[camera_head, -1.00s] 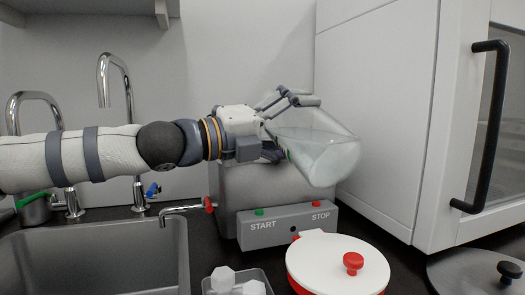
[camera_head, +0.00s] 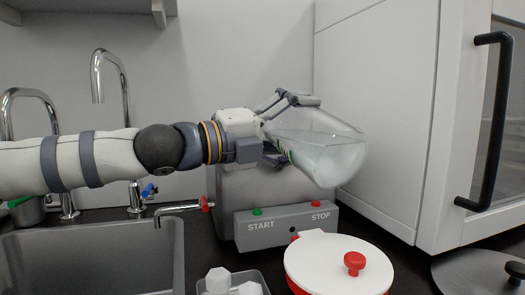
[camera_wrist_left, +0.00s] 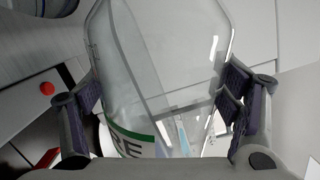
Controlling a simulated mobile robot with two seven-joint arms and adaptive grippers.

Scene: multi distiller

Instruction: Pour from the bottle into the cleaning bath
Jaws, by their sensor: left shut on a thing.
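A clear bottle (camera_head: 325,150) with see-through liquid in it is tilted well over, its wide end toward the lower right. My left gripper (camera_head: 292,130) is shut on the bottle, with fingers above and below it. In the left wrist view the bottle (camera_wrist_left: 165,65) is between the two finger pads, and a green band with part of a label shows. Below the bottle stands a grey metal box (camera_head: 232,190) with a START and STOP panel, apparently the cleaning bath. Its top opening is hidden by the gripper and bottle. My right gripper is not in view.
A sink (camera_head: 85,255) with tall taps is at left. A small spout with a red handle (camera_head: 205,204) sticks out of the grey box. A white-lidded red pot (camera_head: 325,262) and a tray of white pieces (camera_head: 232,282) are in front. A white cabinet (camera_head: 385,110) closes off the right.

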